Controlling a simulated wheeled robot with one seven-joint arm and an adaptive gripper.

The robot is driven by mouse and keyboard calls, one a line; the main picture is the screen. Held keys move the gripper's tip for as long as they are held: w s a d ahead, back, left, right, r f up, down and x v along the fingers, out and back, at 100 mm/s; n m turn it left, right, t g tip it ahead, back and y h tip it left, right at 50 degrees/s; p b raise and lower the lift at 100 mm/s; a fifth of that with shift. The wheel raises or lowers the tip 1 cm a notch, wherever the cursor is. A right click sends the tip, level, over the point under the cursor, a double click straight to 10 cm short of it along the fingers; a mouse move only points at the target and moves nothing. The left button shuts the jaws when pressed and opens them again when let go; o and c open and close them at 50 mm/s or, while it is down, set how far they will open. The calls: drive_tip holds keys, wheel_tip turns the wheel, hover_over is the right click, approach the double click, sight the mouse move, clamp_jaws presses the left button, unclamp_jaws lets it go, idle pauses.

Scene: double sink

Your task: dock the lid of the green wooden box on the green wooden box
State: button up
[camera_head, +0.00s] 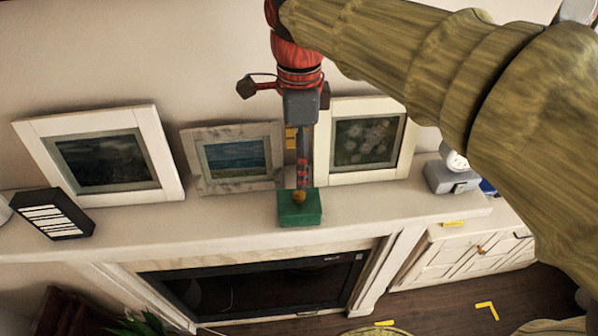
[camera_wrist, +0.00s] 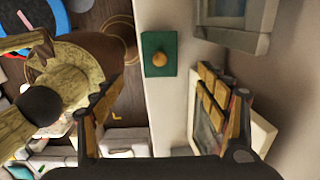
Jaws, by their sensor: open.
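The green wooden box (camera_head: 300,219) stands on the white mantel shelf. Its green top carries a round orange-brown knob (camera_head: 299,197). The green top (camera_wrist: 150,45) and the knob (camera_wrist: 159,59) also show in the wrist view, seen from above. I cannot make out a seam between lid and box, and no separate lid shows elsewhere. My gripper (camera_head: 302,184) points down above or just behind the box, its fingertips close to the knob in the picture. In the wrist view my gripper (camera_wrist: 163,76) has its fingers wide apart, with nothing between them; the knob lies beyond the tips.
Framed pictures (camera_head: 107,158) (camera_head: 233,158) (camera_head: 366,147) lean on the wall behind the shelf. A black striped box (camera_head: 53,215) stands at the left and a grey device (camera_head: 452,178) at the right. The shelf is clear beside the green box.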

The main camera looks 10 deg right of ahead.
drive_tip(key=s+d+f+n+t, duration=0.2)
drive_tip(key=s+d+f+n, duration=0.2)
drive_tip(key=n, duration=0.5)
drive_tip(key=s+d+f+n+t, duration=0.3)
drive_tip(key=s+d+f+n, duration=0.1)
drive_tip(key=s+d+n, duration=0.4)
drive_tip(key=shift+s+f+n+t, duration=0.15)
drive_tip(key=shift+f+n+t, duration=0.2)
drive_tip(key=shift+n, duration=0.55)
wheel_tip(320, 180, down, 23)
drive_tip(key=b, duration=2.3)
